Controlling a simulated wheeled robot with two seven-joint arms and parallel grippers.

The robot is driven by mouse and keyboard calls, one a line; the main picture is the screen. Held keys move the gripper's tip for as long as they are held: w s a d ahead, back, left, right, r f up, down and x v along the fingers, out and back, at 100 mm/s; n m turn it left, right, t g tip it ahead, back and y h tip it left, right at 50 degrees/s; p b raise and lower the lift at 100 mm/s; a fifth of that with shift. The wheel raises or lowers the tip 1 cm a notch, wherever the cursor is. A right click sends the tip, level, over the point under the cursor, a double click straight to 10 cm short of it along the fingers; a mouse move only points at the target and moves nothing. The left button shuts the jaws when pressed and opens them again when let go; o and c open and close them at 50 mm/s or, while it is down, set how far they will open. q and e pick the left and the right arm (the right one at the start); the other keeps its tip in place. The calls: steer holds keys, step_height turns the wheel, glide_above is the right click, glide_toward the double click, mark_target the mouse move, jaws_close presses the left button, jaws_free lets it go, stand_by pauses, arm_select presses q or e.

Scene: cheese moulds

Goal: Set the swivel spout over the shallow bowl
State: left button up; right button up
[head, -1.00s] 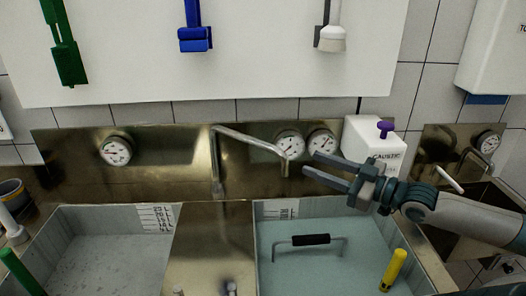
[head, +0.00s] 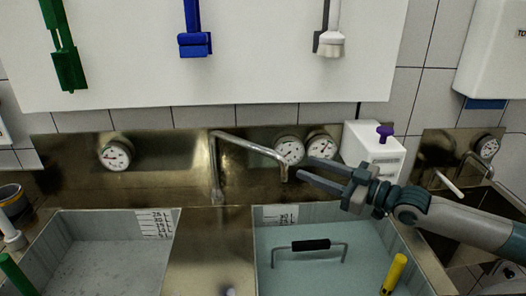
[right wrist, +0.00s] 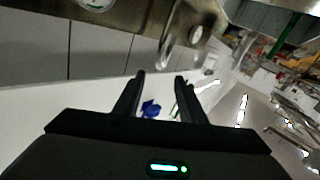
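The metal swivel spout (head: 250,147) rises from the ledge between two basins. Its arm points right and its down-turned tip is over the back of the right basin (head: 390,225). The left basin (head: 55,235) shows a grey floor; the right one holds bluish liquid. I cannot tell for sure which is the shallow bowl. My right gripper (head: 303,167) is open and empty, its fingertips just right of the spout tip, apart from it as far as I can see. In the right wrist view the spout (right wrist: 172,40) appears beyond the open fingers (right wrist: 158,80). My left gripper is not in view.
A white box with a purple knob (head: 385,132) stands behind my right gripper. Round gauges (head: 115,155) line the metal back panel. A black-gripped handle (head: 310,245) and a yellow handle (head: 394,272) are in the right basin. Brushes (head: 195,30) hang above.

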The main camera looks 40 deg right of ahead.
mark_target(263, 151)
steer(key=shift+p+x, duration=1.95)
steer(key=shift+x, duration=4.85)
steer(key=shift+p+x, duration=0.35)
steer(key=shift+x, duration=0.85)
jaws_close()
